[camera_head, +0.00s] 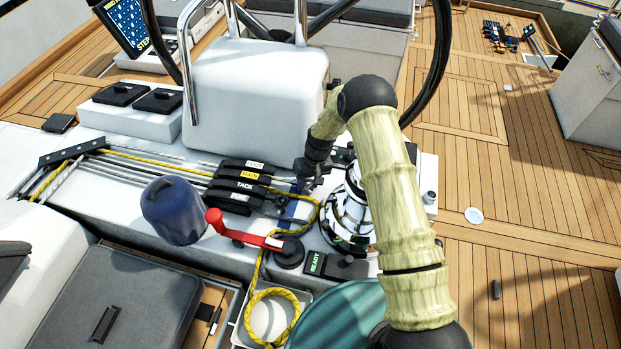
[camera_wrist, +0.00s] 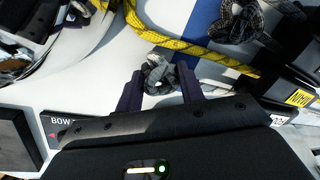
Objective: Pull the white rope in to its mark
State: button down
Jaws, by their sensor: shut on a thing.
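In the wrist view, my gripper (camera_wrist: 159,76) is shut on a grey-white knotted rope end, the white rope (camera_wrist: 158,70), with one dark finger on each side. In the head view, my gripper (camera_head: 306,172) is just right of the black rope clutches (camera_head: 242,186), partly hidden by my arm; the held rope is too small to make out there. Pale ropes (camera_head: 160,172) run from the left into the clutches. A blue stripe (camera_wrist: 205,17) lies on the white deck near the held rope. I cannot make out a mark on the rope.
A yellow rope (camera_wrist: 185,45) passes just beyond my fingertips. Another grey knot (camera_wrist: 245,20) lies farther right. Close around are a chrome winch (camera_head: 350,215), a red winch handle (camera_head: 240,236), a READY box (camera_head: 337,266) and a blue covered winch (camera_head: 172,211). Wooden deck on the right is mostly clear.

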jog(key=shift+w+d, duration=0.1)
jog(key=shift+d, duration=0.45)
jog(key=c, duration=0.9)
grip_release()
jog(key=shift+a, duration=0.15)
jog(key=w+d+r+b, duration=0.1)
jog(key=d+r+b, duration=0.1)
jog(key=r, duration=1.5)
jog(key=shift+d, duration=0.5)
jog(key=shift+r, duration=0.1)
